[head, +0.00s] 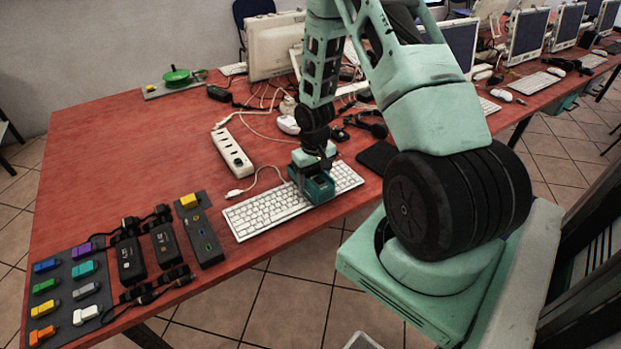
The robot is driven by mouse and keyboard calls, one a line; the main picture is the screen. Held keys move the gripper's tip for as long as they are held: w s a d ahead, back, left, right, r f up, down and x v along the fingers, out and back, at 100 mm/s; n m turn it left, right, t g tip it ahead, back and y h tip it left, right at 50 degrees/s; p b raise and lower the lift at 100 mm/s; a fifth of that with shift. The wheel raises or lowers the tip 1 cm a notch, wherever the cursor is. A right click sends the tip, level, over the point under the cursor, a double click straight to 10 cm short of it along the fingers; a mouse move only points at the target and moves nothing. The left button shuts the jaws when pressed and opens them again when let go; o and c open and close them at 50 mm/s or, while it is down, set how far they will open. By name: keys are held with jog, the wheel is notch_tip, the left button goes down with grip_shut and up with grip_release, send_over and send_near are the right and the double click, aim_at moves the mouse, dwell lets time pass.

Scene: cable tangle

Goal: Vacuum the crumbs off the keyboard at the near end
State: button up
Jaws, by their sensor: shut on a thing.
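The white keyboard (262,214) lies at the near edge of the red table, running from lower left to upper right. My gripper (312,163) is over its right half, pointing down. It is shut on a small teal, boxy device (317,187), which looks like the vacuum. The device sits low over the keys and hides some of them; I cannot tell whether it touches them. The fingertips are mostly hidden by the device and the wrist. Crumbs are too small to make out.
A white power strip (232,153) with cables lies behind the keyboard. Black adapters (167,245) and a dark mat (66,292) with several coloured sticks are at the left. A black pad (376,157) lies to the right. The table's left middle is clear.

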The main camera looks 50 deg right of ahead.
aim_at(324, 172)
jog(key=shift+s+d, duration=0.1)
jog(key=shift+d, duration=0.3)
jog(key=shift+d, duration=0.15)
jog(key=shift+s+d+p, duration=0.2)
jog(key=shift+d+p, duration=0.05)
jog(key=shift+d, duration=0.35)
jog(key=shift+s+d+p, duration=0.15)
jog(key=shift+d+p, duration=0.05)
jog(key=shift+d, duration=0.4)
jog(key=shift+r, duration=0.15)
notch_tip(324, 172, up, 7)
jog(key=p, duration=0.5)
jog(key=shift+p, duration=0.4)
dwell(0.5)
